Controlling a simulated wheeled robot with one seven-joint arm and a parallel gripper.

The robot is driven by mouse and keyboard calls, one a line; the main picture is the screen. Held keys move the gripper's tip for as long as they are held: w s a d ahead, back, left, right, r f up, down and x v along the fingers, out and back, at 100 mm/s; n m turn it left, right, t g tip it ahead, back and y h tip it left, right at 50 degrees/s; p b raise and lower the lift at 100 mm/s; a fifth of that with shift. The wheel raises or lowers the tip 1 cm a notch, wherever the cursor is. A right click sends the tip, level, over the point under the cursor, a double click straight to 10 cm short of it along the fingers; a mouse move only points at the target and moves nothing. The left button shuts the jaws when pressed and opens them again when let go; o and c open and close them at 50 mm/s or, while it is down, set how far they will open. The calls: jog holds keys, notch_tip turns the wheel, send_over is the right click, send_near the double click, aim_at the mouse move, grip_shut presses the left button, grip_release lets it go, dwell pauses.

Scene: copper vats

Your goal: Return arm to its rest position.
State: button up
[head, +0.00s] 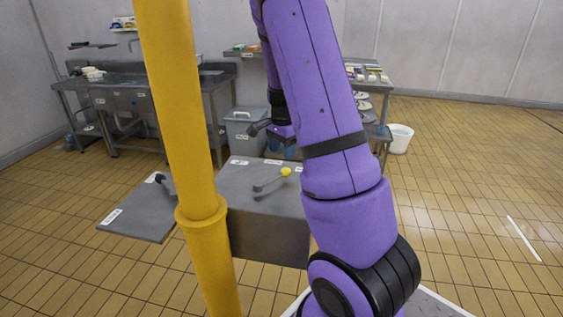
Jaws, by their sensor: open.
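My purple arm rises from the lower right, bends beyond the top of the head view and comes down behind its near link. My gripper (262,128) hangs at the far side, above the back of a grey box-shaped stand (262,240). Its dark fingers point left and are open, with nothing seen between them. Part of the gripper and wrist is hidden behind my near arm link. A lever with a yellow knob (286,172) is on the stand's top, below and in front of the gripper, apart from it.
A yellow upright pole (183,120) crosses the view close by. A grey side panel (140,222) with a dark handle (164,183) adjoins the stand. Behind are a steel sink table (120,100), a lidded grey bin (245,125) and a white bucket (399,140). The tiled floor at right is mostly clear.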

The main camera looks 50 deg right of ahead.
jog(key=shift+r, duration=0.8)
jog(key=s+a+r+n+t, duration=0.1)
jog(key=s+a+r+n, duration=0.15)
jog(key=a+r, duration=0.25)
jog(key=s+a+r+n+t+y, duration=0.1)
jog(key=s+a+r+n, duration=0.15)
jog(key=a+r, duration=0.3)
jog(key=s+a+r+n+t, duration=0.1)
jog(key=a+r+n, duration=0.3)
jog(key=a, duration=0.2)
jog(key=s+a+r+n, duration=0.2)
jog(key=s+a+n, duration=0.1)
jog(key=s, duration=0.2)
jog(key=s+a+r+n+t, duration=0.1)
jog(key=s+a+r+n, duration=0.1)
jog(key=s+a+n, duration=0.1)
jog(key=s+a+r+n+t+h, duration=0.1)
jog(key=s+a+r+n, duration=0.1)
jog(key=s+a, duration=0.3)
jog(key=s+n, duration=0.1)
jog(key=s, duration=0.1)
jog(key=shift+s+r+n, duration=0.4)
